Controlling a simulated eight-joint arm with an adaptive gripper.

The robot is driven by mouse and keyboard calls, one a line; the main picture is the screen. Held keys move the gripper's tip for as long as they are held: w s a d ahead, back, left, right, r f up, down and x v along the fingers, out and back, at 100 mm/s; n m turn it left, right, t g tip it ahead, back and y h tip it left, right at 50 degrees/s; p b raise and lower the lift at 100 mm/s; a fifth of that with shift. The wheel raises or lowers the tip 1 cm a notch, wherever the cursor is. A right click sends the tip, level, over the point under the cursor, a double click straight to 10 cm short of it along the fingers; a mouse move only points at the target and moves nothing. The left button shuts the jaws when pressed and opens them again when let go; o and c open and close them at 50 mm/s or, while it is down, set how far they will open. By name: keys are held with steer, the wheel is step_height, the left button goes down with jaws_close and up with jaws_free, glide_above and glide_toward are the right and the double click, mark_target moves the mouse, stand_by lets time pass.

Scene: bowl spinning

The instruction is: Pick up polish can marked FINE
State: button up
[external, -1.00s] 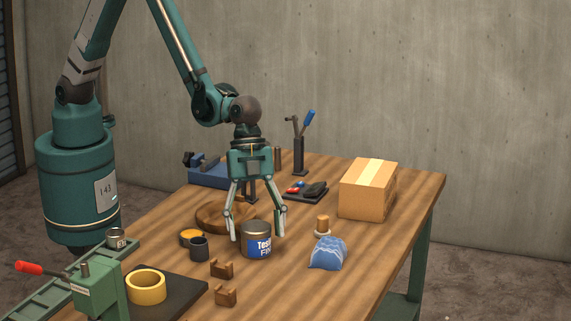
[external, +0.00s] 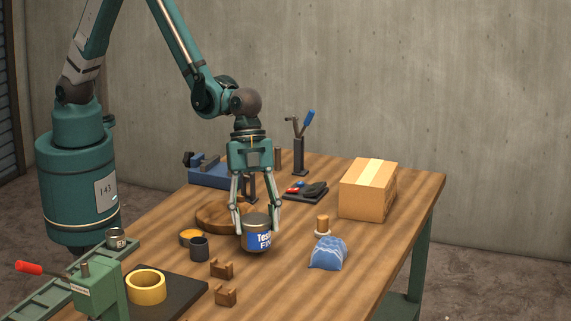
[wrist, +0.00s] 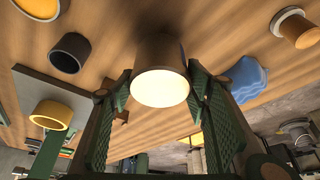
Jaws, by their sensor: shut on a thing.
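The polish can (external: 257,234) is a dark can with a blue label reading "Tes..." and "FIN...", the end of the lettering cut off by the can's curve and a finger. My gripper (external: 257,226) is shut on the can, with one finger on each side, in the external view. The can looks slightly raised off the table. In the wrist view the can (wrist: 160,70) shows its bright pale top between the green finger pads of my gripper (wrist: 158,100).
A wooden bowl (external: 212,217) lies just behind and left of the can. A dark cup (external: 199,249), wooden blocks (external: 222,268) and a blue cloth bag (external: 328,254) are near it. A cardboard box (external: 367,190) stands at the back right. The front right of the table is clear.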

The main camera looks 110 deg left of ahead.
mark_target(255, 219)
steer(key=shift+r, duration=3.95)
